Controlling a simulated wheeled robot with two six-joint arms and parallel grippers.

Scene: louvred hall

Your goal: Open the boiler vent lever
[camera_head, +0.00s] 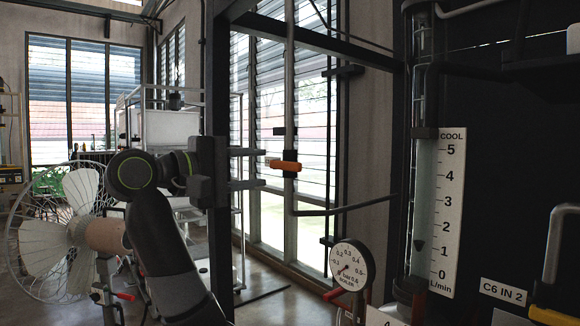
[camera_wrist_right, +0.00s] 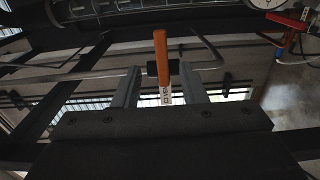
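An orange lever (camera_head: 285,165) sits on a black valve body on a vertical grey pipe, in front of the louvred window. The lever lies nearly level, across the pipe. My right gripper (camera_head: 264,169) is open, its two fingers pointing at the lever, the tips just short of its left end. In the right wrist view the orange lever (camera_wrist_right: 161,55) shows between the two spread fingers (camera_wrist_right: 157,88), touching neither as far as I can see. A small white tag hangs near it, its text unreadable. My left gripper is not in view.
A boiler gauge (camera_head: 348,265) with a red handle (camera_head: 333,294) stands low right of the gripper. The pipe (camera_head: 345,207) bends right below the lever. A flow meter scale (camera_head: 447,213) is farther right. A dark post stands behind my gripper; a fan (camera_head: 62,240) is left.

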